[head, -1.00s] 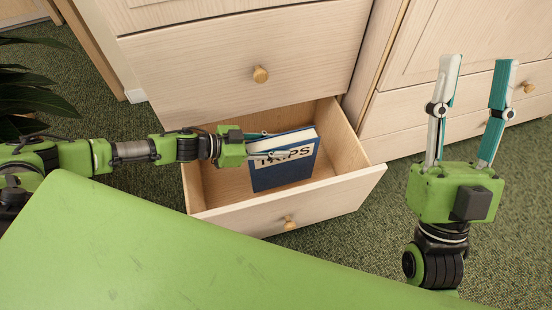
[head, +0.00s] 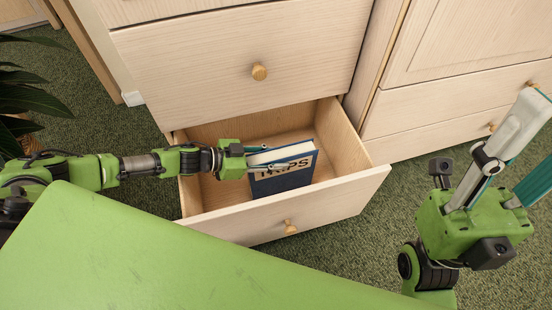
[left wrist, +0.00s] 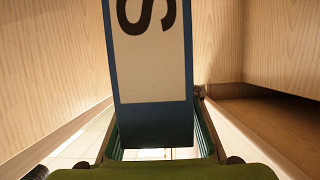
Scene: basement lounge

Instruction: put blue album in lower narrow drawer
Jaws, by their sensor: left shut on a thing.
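The blue album (head: 285,181), with white pages and a pale lettered label, stands on edge within the open lower narrow drawer (head: 335,205). My left gripper (head: 300,155) reaches in from the left and is shut on the album's upper part. In the left wrist view the album (left wrist: 152,85) lies between the fingers, with pale wood walls on both sides. I cannot tell whether its bottom edge touches the drawer floor. My right gripper (head: 532,150) is empty, its fingers apart and cut off by the right edge.
A shut drawer front (head: 240,65) with a round knob is right above the open drawer. Another cabinet (head: 450,110) stands to the right. A plant (head: 22,105) is at the left. Green carpet (head: 375,235) lies clear at the right of the drawer.

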